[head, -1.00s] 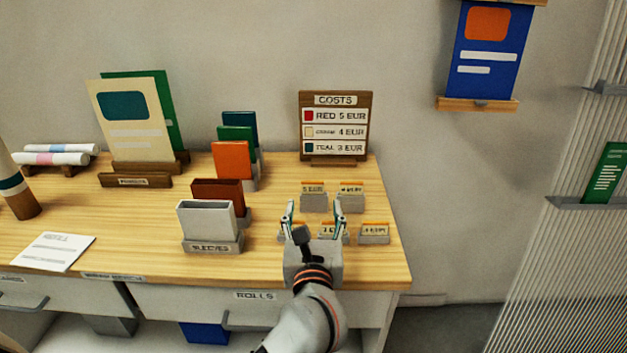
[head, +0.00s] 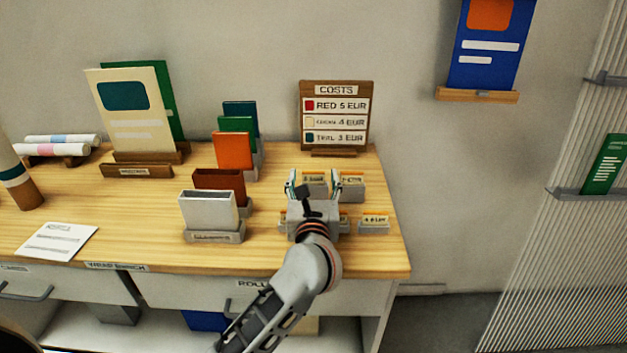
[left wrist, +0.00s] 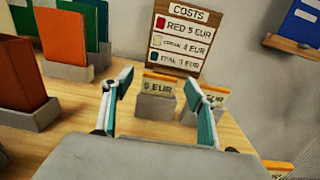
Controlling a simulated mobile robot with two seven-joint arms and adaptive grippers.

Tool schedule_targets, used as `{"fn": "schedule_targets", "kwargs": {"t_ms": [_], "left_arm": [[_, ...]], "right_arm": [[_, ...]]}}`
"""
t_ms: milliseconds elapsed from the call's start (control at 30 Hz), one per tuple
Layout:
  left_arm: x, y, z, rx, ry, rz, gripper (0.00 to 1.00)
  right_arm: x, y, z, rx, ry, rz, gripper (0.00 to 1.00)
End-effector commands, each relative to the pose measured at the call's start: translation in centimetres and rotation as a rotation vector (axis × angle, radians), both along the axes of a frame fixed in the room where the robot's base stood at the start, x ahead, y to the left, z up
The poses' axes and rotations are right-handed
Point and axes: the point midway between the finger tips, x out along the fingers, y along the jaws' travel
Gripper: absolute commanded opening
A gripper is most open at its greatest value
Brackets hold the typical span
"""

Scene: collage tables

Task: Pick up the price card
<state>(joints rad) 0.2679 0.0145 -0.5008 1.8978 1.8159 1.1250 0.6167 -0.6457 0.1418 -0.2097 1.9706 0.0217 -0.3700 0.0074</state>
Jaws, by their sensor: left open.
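Several small price cards with orange top edges stand in grey holders on the wooden bench. The back left price card (head: 315,179), reading "5 EUR", also shows in the left wrist view (left wrist: 158,87) between my fingers, a little beyond them. My left gripper (head: 315,186) is open and empty, with one finger on each side of this card in the picture. The back right card (head: 353,180) is partly behind the right finger in the left wrist view. A front right card (head: 375,218) reads "4 EUR". My gripper hides most of the front left holder. My right gripper is not in view.
A costs board (head: 336,115) stands behind the cards. Left of my gripper are a white sleeve box (head: 208,210) and orange, green and teal upright pieces. A paper sheet (head: 57,241) lies at the front left. Bare bench (head: 285,160) lies between the sleeves and cards.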

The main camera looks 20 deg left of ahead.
Motion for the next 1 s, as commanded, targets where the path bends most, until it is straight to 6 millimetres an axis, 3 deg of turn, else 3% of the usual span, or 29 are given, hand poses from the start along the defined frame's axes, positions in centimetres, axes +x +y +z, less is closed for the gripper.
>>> {"fn": "schedule_targets", "kwargs": {"t_ms": [33, 167, 567, 767, 1000], "left_arm": [[0.0, 0.0, 0.0, 0.0, 0.0, 0.0, 0.58], [0.0, 0.0, 0.0, 0.0, 0.0, 0.0, 0.29], [0.0, 0.0, 0.4, 0.0, -0.002, 0.0, 0.29], [0.0, 0.0, 3.3, -0.003, -0.006, 0.0, 0.29], [-0.1, 0.0, 9.8, -0.005, -0.008, 0.0, 0.29]], "right_arm": [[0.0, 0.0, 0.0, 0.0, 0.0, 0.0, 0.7], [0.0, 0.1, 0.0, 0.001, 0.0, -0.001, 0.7], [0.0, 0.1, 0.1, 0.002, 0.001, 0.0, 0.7], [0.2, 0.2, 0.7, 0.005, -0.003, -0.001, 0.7], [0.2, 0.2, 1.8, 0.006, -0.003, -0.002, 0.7]]}}
